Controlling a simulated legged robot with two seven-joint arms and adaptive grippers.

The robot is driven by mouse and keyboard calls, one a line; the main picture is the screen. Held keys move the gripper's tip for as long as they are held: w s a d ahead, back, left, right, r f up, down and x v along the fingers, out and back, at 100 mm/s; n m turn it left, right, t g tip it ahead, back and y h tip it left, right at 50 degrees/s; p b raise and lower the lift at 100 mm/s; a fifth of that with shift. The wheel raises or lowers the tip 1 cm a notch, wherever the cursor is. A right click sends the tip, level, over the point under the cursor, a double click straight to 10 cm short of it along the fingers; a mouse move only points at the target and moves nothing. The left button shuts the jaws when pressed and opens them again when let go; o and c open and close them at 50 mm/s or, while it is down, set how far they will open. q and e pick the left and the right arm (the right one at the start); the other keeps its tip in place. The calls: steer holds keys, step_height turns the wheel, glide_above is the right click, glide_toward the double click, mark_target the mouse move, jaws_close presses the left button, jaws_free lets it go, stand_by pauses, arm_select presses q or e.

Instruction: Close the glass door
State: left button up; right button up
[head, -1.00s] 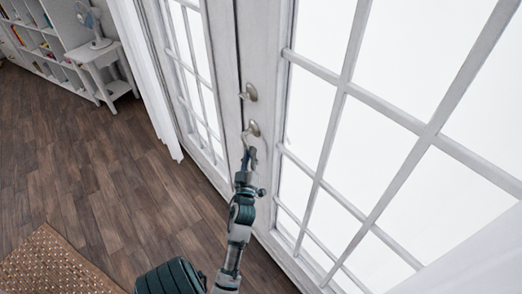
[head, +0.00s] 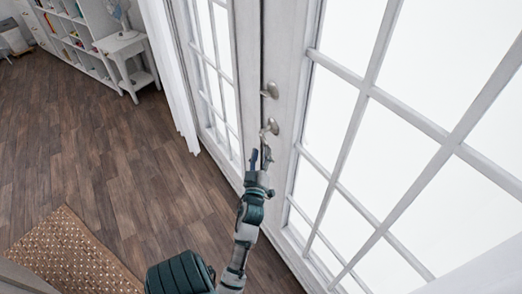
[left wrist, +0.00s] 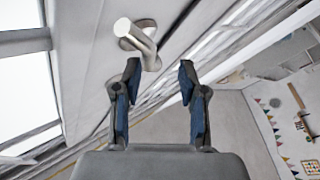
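The white-framed glass door (head: 285,150) has two leaves with many panes. They meet at a narrow dark seam; I cannot tell whether they are flush. An upper metal handle (head: 270,90) and a lower metal handle (head: 269,128) sit near the seam. My left gripper (head: 260,155) is just below the lower handle. In the left wrist view, my left gripper (left wrist: 157,75) is open, its two blue-padded fingers apart and empty. A metal handle (left wrist: 136,36) shows just beyond the fingertips, nearer the left finger. My right gripper is not in view.
A white curtain (head: 170,70) hangs left of the door. A small white side table (head: 122,45) with a fan (head: 117,14) and a white shelf (head: 75,35) stand at the back left. A woven rug (head: 70,255) lies front left. The wooden floor (head: 105,140) between is clear.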

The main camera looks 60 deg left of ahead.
arm_select(q)
step_height(320, 180, up, 10)
steer(key=shift+f, duration=0.15)
stand_by(0.7)
